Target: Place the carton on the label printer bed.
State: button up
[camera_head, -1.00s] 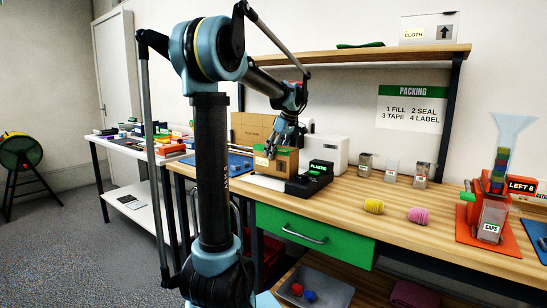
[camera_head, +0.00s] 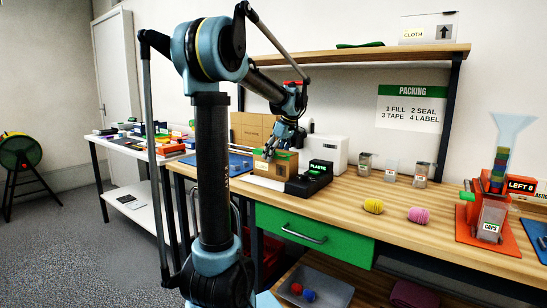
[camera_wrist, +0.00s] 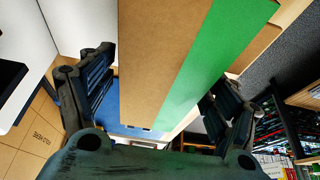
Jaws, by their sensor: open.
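The carton (camera_head: 284,166) is a brown box with a green stripe. It stands at the back of the bench, left of a small black device (camera_head: 312,180) marked PLASTIC. A flat white plate (camera_head: 264,183) shows in front of the carton; I cannot tell whether the carton's underside rests on it. My gripper (camera_head: 282,146) is at the carton's top, pointing down. In the wrist view the carton (camera_wrist: 165,60) lies between the two spread fingers (camera_wrist: 158,105), with gaps visible beside it. The gripper is open. Which device is the label printer is unclear.
A white machine (camera_head: 328,153) stands behind the black device. A larger brown box (camera_head: 250,128) and a blue mat (camera_head: 232,163) are near the carton.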

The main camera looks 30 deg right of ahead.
jog(key=v, duration=1.2)
jog(key=s+a+f+m+g, duration=0.1)
jog(key=a+f, duration=0.3)
jog(key=a, duration=0.6)
jog(key=s+a+f, duration=0.2)
jog(key=a+f, duration=0.2)
jog(key=a, duration=0.5)
jog(key=s+a+f+m+g, duration=0.1)
jog(key=a+f, duration=0.3)
jog(key=a, duration=0.6)
jog(key=s+a+f+m+h, duration=0.1)
jog(key=s+a+f, duration=0.5)
jog(key=f, duration=0.4)
jog(key=s+a+f+m, duration=0.1)
jog(key=s+a+f, duration=0.6)
jog(key=s+f, duration=0.2)
jog(key=shift+s+a+f+h, duration=0.15)
jog(key=shift+a+f+h, duration=0.2)
jog(key=shift+f, duration=0.2)
